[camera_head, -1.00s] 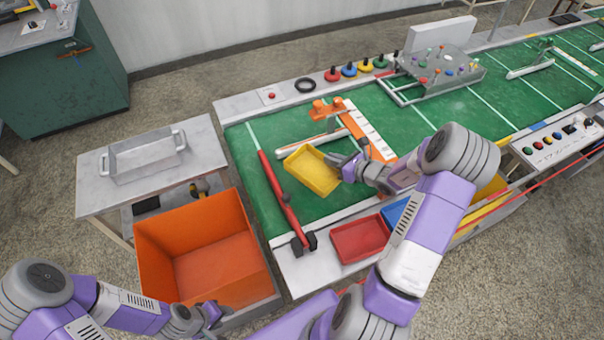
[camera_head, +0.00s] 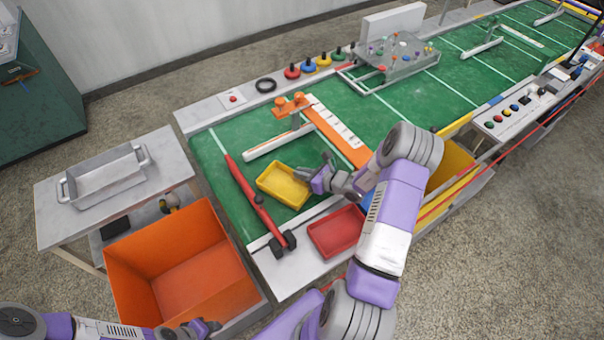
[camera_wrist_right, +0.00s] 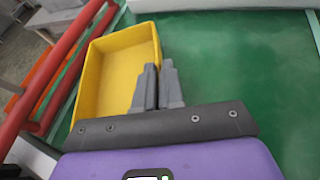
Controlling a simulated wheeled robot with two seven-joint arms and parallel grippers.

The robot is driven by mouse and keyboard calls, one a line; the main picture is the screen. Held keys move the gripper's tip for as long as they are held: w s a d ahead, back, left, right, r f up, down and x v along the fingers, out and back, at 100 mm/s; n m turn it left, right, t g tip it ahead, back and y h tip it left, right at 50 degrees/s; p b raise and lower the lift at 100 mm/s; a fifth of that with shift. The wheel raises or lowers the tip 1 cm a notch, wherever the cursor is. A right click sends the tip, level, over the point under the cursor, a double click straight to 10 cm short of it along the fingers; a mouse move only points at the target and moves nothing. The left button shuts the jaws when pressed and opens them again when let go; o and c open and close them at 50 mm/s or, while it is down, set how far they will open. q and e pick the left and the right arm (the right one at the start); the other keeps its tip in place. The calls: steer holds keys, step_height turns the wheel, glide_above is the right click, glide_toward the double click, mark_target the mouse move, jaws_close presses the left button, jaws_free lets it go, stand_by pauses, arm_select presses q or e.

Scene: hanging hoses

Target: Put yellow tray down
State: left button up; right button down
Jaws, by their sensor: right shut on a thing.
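The yellow tray (camera_head: 283,187) is upright and nearly level over the green table top, beside the red bar. It also shows in the wrist view (camera_wrist_right: 122,65), empty inside. My right gripper (camera_head: 308,174) is shut on the tray's right-hand wall; its fingers (camera_wrist_right: 158,78) straddle the rim in the wrist view. The tray is at or just above the green surface; I cannot tell whether it touches. My left gripper (camera_head: 208,327) is low at the bottom edge of the head view, by the orange bin, and its jaws are too small to read.
A red bar (camera_head: 252,198) lies close left of the tray. A red tray (camera_head: 336,232) sits on the front ledge. An orange bar (camera_head: 345,140) and white rail (camera_head: 270,146) lie behind. An orange bin (camera_head: 130,290) and a metal pan (camera_head: 105,180) are left.

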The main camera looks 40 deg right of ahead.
steer(key=c, duration=1.2)
jaws_free()
steer(key=shift+f, duration=0.1)
steer(key=shift+c, duration=0.2)
